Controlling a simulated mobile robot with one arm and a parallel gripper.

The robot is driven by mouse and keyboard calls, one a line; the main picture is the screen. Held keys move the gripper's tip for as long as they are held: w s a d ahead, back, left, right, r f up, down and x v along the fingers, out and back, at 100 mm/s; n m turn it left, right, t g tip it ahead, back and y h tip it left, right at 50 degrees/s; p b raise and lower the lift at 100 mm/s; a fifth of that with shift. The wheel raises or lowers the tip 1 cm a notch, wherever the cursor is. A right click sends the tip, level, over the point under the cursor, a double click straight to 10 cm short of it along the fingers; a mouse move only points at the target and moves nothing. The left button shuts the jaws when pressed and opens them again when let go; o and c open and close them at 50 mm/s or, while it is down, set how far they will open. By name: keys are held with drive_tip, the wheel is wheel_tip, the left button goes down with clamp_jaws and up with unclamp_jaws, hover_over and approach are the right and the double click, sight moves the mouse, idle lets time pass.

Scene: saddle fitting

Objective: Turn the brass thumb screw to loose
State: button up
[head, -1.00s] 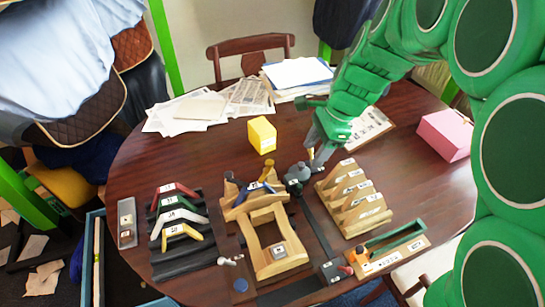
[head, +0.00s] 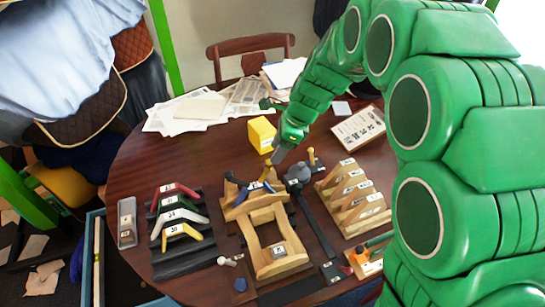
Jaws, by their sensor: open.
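My green arm reaches in from the right, and my gripper (head: 277,160) is grey and points down over the back of the wooden stand (head: 281,262). It is open, with its tips close above a small yellow-brass piece (head: 267,186) on the stand. I cannot tell whether this piece is the thumb screw, nor whether the tips touch it. A dark part lies across the stand beside it. To the right is a dark round device (head: 297,175), with an upright brass-coloured knob (head: 311,155) beside it.
A yellow block (head: 262,135) stands just behind the gripper. A slotted wooden rack (head: 352,198) is at right. Numbered red, white and yellow arched pieces stand on a black rack (head: 182,262) at left. Papers (head: 205,108) cover the table's back.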

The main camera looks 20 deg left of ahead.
sight(266, 171)
drive_tip(key=x, duration=0.4)
drive_tip(key=shift+f, duration=0.15)
clamp_jaws()
